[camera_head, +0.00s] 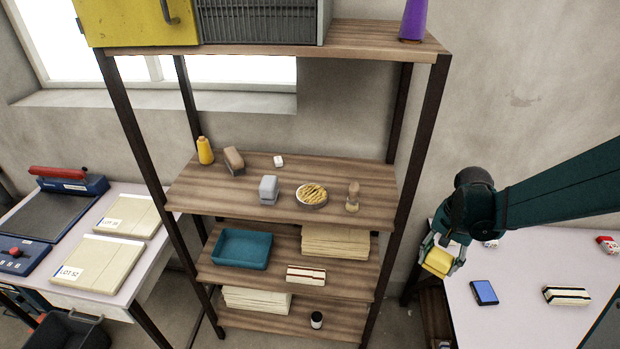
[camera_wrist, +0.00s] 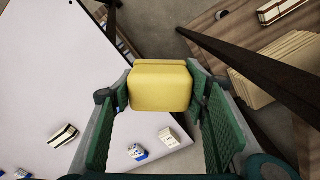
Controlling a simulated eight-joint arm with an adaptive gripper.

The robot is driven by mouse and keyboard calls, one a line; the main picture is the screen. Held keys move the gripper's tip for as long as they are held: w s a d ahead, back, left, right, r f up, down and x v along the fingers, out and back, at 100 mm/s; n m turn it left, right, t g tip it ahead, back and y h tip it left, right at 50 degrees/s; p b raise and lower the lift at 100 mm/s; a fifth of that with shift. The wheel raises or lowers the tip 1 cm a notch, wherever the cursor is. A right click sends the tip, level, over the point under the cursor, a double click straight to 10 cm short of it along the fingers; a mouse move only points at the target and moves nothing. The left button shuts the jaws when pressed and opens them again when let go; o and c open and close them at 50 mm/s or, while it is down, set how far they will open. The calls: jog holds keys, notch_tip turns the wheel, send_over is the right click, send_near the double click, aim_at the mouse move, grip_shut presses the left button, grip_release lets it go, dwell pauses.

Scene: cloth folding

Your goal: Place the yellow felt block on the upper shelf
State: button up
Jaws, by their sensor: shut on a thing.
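The yellow felt block (camera_head: 437,262) is held at the right of the head view, above the left edge of the white table. My gripper (camera_head: 441,258) is shut on it. In the wrist view the block (camera_wrist: 160,86) sits between the green finger pads of my gripper (camera_wrist: 158,95). The shelf unit stands to the left of my gripper. Its upper wooden shelf (camera_head: 340,178) holds several small things: a yellow bottle (camera_head: 205,150), a brown block (camera_head: 233,160), a grey block (camera_head: 268,189), a small white piece, a bowl of fries-like strips (camera_head: 311,195) and a brush-like item (camera_head: 353,196).
A dark right post (camera_head: 420,150) of the shelf unit stands between my gripper and the shelves. Lower shelves hold a teal tray (camera_head: 241,249) and stacked boards (camera_head: 335,242). The white table (camera_head: 520,320) carries a phone (camera_head: 484,292) and a striped block (camera_head: 567,295).

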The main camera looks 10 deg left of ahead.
jog(key=a+r+n+p, duration=0.3)
jog(key=a+r+n, duration=0.15)
jog(key=a, duration=0.85)
jog(key=s+a+r+n+p, duration=0.1)
jog(key=a+r+n+p, duration=0.3)
jog(key=a, duration=0.8)
jog(key=a+r+n+p, duration=0.1)
jog(key=a+r+n, duration=0.3)
jog(key=a, duration=0.9)
jog(key=s+a+r+n+b, duration=0.1)
jog(key=a+n, duration=0.5)
jog(key=a, duration=0.8)
jog(key=s+a+r+n, duration=0.1)
jog(key=s+a+n, duration=0.3)
jog(key=a, duration=1)
jog(key=n, duration=0.2)
jog(key=shift+s+r+n+b, duration=0.15)
jog(key=shift+s+n+b, duration=0.2)
jog(key=shift+w, duration=0.1)
jog(key=w+p, duration=0.1)
jog(key=w, duration=1.7)
jog(key=shift+p, duration=0.3)
jog(key=shift+s, duration=0.1)
